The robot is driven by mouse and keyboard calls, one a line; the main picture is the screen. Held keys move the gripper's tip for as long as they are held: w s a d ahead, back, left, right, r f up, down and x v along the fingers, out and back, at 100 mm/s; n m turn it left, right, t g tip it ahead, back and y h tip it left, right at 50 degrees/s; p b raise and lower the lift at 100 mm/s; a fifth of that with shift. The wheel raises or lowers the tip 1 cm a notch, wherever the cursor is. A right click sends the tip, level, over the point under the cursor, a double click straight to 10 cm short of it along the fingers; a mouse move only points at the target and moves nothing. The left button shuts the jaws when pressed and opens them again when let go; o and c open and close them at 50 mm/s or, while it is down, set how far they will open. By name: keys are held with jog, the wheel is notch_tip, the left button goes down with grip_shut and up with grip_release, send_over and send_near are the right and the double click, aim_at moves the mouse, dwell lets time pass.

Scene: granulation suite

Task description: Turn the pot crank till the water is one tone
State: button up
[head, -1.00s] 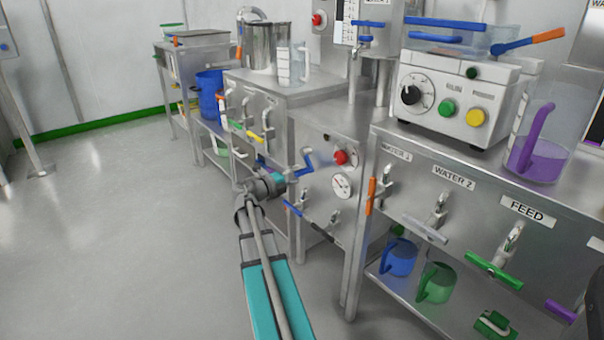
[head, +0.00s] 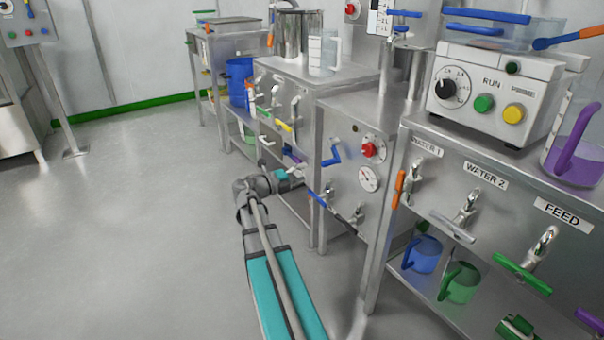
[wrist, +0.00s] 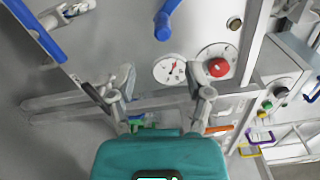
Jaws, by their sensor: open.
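A blue crank (head: 331,152) sticks out from the front of the steel cabinet (head: 350,108), left of a red knob (head: 373,149) and above a round gauge (head: 369,179). In the wrist view the crank (wrist: 165,20) is at the top, with the gauge (wrist: 168,70) and red knob (wrist: 218,67) below it. My gripper (wrist: 160,85) is open and empty, its two fingers apart with the crank beyond their tips. A steel pot (head: 300,37) stands on the counter behind. I see no water inside it and cannot tell its tone.
Valve levers, one blue and one dark (head: 347,225), stick out low on the cabinet. To the right, a bench holds a control box (head: 500,88) and a jug with a purple handle (head: 575,150). Blue and green jugs (head: 461,284) stand on its shelf. Floor to the left is clear.

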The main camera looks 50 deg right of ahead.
jog(key=c, duration=0.5)
jog(key=shift+w+d+f+m, duration=0.1)
jog(key=shift+w+m, duration=0.15)
jog(key=shift+m, duration=0.35)
grip_shut()
jog(key=w+m+g+b, duration=0.1)
jog(key=w+m, duration=0.3)
jog(key=m, duration=1.2)
jog(key=w+d+f+m+g+y+b, duration=0.1)
jog(key=w+m+g, duration=0.2)
jog(key=m, duration=1.3)
jog(key=shift+w+d+f+m+b, duration=0.3)
jog(key=shift+w+m+b, duration=0.1)
jog(key=shift+w, duration=0.35)
